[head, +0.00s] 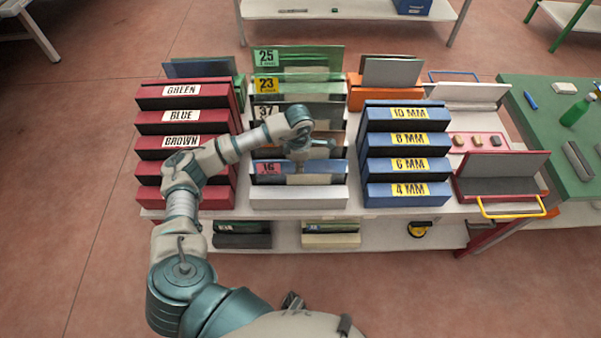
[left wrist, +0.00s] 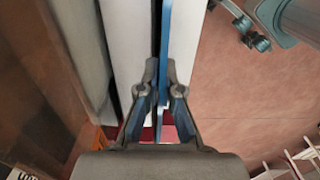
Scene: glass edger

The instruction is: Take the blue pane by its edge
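The blue pane (head: 334,167) stands upright on edge in the front slot of the middle white rack, behind a pink label marked 16. In the left wrist view the blue pane (left wrist: 165,28) shows as a thin edge running down between my fingers. My left gripper (head: 299,165) is over this front slot, and my arm hides part of the rack and labels. In the left wrist view the two fingertips of my left gripper (left wrist: 162,72) are close together, one on each side of the pane, and look closed on it. My right gripper does not show.
A red rack (head: 182,142) labelled by colour stands left, a blue rack (head: 405,165) labelled in MM right. Panes with green and yellow labels stand behind the slot. A red cart with a yellow handle (head: 510,208) is farther right. The floor in front is mostly clear.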

